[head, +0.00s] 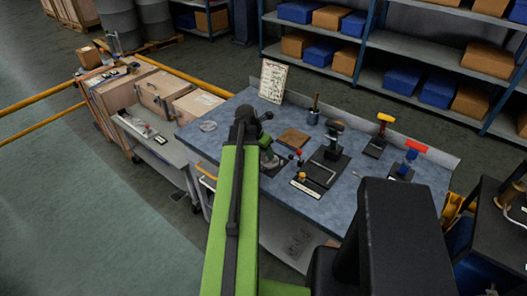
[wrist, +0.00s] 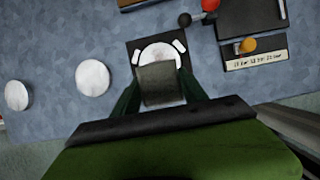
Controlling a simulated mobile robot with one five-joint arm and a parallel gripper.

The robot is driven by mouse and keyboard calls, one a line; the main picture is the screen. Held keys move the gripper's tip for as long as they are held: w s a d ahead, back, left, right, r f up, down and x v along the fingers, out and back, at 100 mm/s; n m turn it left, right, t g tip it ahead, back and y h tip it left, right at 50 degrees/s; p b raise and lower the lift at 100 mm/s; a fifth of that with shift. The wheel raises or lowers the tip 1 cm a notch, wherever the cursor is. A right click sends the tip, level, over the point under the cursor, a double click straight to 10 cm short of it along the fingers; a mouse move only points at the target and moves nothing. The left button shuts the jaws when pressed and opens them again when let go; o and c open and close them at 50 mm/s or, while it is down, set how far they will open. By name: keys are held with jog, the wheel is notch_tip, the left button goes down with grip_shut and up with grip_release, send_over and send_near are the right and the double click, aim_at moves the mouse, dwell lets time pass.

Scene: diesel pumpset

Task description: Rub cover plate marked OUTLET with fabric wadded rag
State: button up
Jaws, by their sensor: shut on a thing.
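In the wrist view my gripper (wrist: 160,92) has its dark green fingers closed on a grey-brown squarish wad, seemingly the rag (wrist: 160,85). The wad lies over the near part of a white round piece on a black square plate (wrist: 135,50). I cannot tell whether it touches them. No OUTLET marking is readable; a pale label strip (wrist: 257,60) to the right has lettering too small to read. In the head view my gripper (head: 267,150) is over the blue-grey bench top (head: 225,140), partly hidden by my green arm.
Two white discs (wrist: 92,77) lie left of the gripper. A red ball knob (wrist: 210,4), a black ball knob (wrist: 185,20) and a yellow knob (wrist: 248,45) stand close on the right. Stands with yellow (head: 385,118) and red-topped (head: 414,146) tools are farther right. The bench's left end is mostly clear.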

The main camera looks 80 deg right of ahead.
jog(key=shift+r, duration=0.55)
jog(key=shift+r, duration=0.1)
notch_tip(320, 180, up, 3)
jog(key=p, duration=0.3)
